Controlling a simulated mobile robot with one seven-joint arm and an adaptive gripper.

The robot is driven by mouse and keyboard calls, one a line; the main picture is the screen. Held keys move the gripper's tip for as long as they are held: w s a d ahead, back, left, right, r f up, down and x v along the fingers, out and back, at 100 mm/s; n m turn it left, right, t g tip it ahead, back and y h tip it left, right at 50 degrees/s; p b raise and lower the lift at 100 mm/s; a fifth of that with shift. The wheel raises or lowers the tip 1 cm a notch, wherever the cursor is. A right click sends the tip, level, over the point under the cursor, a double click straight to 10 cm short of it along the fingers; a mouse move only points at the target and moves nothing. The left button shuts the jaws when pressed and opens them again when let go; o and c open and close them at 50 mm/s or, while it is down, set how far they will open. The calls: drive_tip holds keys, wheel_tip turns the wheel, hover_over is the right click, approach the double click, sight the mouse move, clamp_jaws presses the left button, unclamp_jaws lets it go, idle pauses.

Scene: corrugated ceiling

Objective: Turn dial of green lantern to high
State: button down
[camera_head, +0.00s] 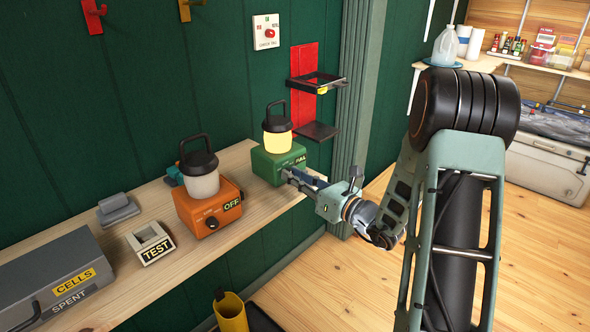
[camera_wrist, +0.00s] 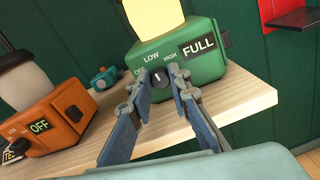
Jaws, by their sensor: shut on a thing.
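The green lantern (camera_head: 273,163) stands near the right end of the shelf, with its yellow globe lit. In the wrist view its green base (camera_wrist: 178,52) shows the words OFF, LOW and HIGH around a black dial (camera_wrist: 158,77), and a FULL label at right. The dial's pale mark points roughly up, towards LOW; its exact setting is hard to tell. My gripper (camera_wrist: 165,80) is shut on the dial, one finger on each side. In the head view my gripper (camera_head: 290,174) reaches the lantern's front from the right and hides the dial.
An orange lantern (camera_head: 209,207), unlit and labelled OFF, stands to the left on the wooden shelf (camera_head: 150,205). Further left are a TEST block (camera_head: 149,243) and a grey CELLS/SPENT box (camera_head: 55,279). A red wall bracket (camera_head: 303,84) with black holders hangs behind the green lantern.

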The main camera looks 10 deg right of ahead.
drive_tip(key=m+p, duration=0.3)
drive_tip(key=shift+d+r+m, duration=0.1)
drive_tip(key=shift+r+m, duration=0.15)
drive_tip(key=shift+m, duration=0.15)
drive_tip(key=m+p, duration=0.3)
drive_tip(key=p, duration=0.1)
drive_tip(key=shift+m, duration=0.3)
drive_tip(key=m+p, duration=0.3)
drive_tip(key=p, duration=0.1)
drive_tip(key=shift+f+m, duration=0.15)
drive_tip(key=shift+m, duration=0.25)
drive_tip(key=shift+f+m+p, duration=0.15)
drive_tip(key=shift+m+p, duration=0.6)
drive_tip(key=shift+m, duration=0.05)
drive_tip(key=c, duration=1.8)
unclamp_jaws()
